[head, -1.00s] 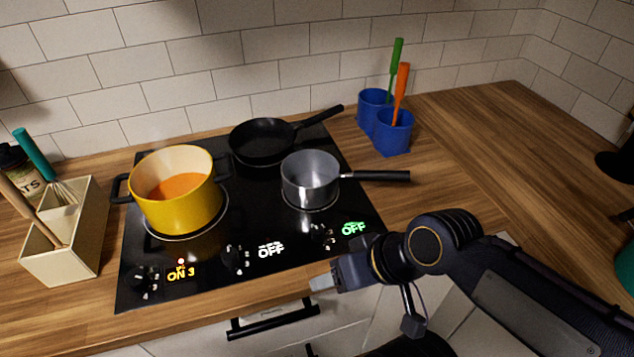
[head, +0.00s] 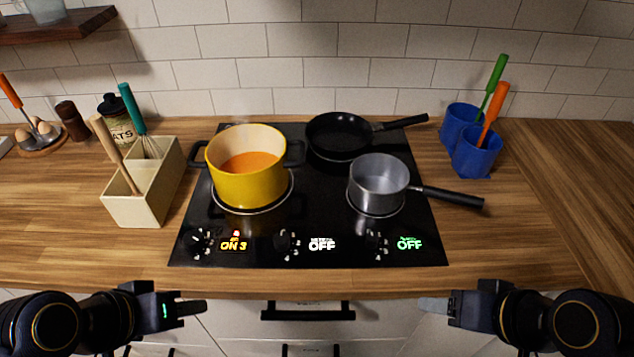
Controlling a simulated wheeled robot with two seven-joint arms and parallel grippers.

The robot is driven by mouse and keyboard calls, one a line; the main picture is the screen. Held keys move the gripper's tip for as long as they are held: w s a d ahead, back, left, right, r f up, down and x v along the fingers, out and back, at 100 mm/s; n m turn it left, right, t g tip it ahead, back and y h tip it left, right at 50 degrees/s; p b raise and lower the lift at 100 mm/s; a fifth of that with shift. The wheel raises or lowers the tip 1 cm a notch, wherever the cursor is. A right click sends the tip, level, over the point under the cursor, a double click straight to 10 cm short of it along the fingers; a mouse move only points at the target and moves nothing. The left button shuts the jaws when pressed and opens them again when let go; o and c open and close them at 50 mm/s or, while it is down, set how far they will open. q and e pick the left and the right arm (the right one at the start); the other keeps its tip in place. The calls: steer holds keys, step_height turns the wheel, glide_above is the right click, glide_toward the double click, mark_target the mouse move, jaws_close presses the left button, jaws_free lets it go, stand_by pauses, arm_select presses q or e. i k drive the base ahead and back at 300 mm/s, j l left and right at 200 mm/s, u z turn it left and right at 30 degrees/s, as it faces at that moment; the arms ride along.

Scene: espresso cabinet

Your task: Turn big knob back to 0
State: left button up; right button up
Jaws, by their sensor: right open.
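The cooktop (head: 330,225) has three dark knobs along its front edge. The left knob (head: 202,241) sits beside an orange "ON 3" with a small red light. The middle knob (head: 287,243) shows a white "OFF" and the right knob (head: 376,244) a green "OFF". The small print above these readouts is too small to read. My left gripper (head: 195,307) is below the counter's front edge, in front of the left knob and apart from it; its jaw opening cannot be made out. My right gripper (head: 430,304) is open and empty at the lower right, apart from the knobs.
A yellow pot (head: 245,187) with orange soup stands on the left burner. A black pan (head: 338,135) and a grey saucepan (head: 377,182) stand behind and right. A utensil box (head: 143,185) is left, blue cups (head: 478,150) right. The front counter strip is clear.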

mark_target(193, 240)
steer(key=j+u, duration=0.15)
steer(key=u, duration=0.25)
steer(key=j+u, duration=0.15)
steer(key=u, duration=0.3)
steer(key=j+u, duration=0.15)
steer(key=u, duration=0.25)
steer(key=j+u, duration=0.1)
steer(key=u, duration=0.3)
steer(key=i, duration=0.05)
